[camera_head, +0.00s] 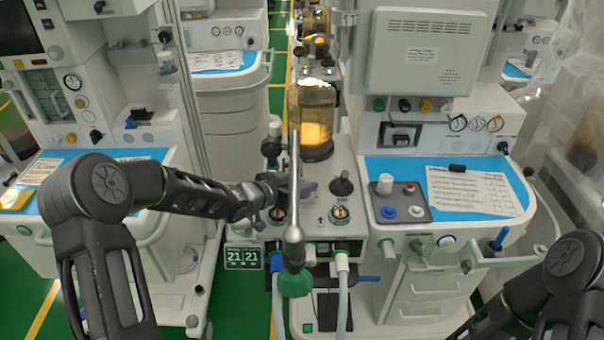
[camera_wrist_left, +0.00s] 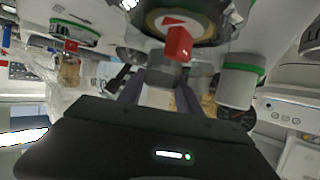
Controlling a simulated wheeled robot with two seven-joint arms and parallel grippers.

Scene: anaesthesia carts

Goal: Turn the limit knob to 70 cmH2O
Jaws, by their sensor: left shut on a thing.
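My left gripper (camera_head: 284,188) reaches in from the left to the grey top panel of the middle machine. It is shut on the limit knob, which its fingers largely hide in the head view. A small red block (camera_wrist_left: 179,43) stands out in front of the fingertips. The knob's setting cannot be read. My right gripper is out of view; only part of my right arm shows at the lower right.
An upright metal rod (camera_head: 294,190) with a green bulb (camera_head: 295,283) stands close to my gripper. A black knob (camera_head: 342,184) is just right, and a clear canister (camera_head: 314,115) stands behind. A white hose (camera_head: 342,285) hangs below. The blue-topped worktop (camera_head: 470,207) lies right.

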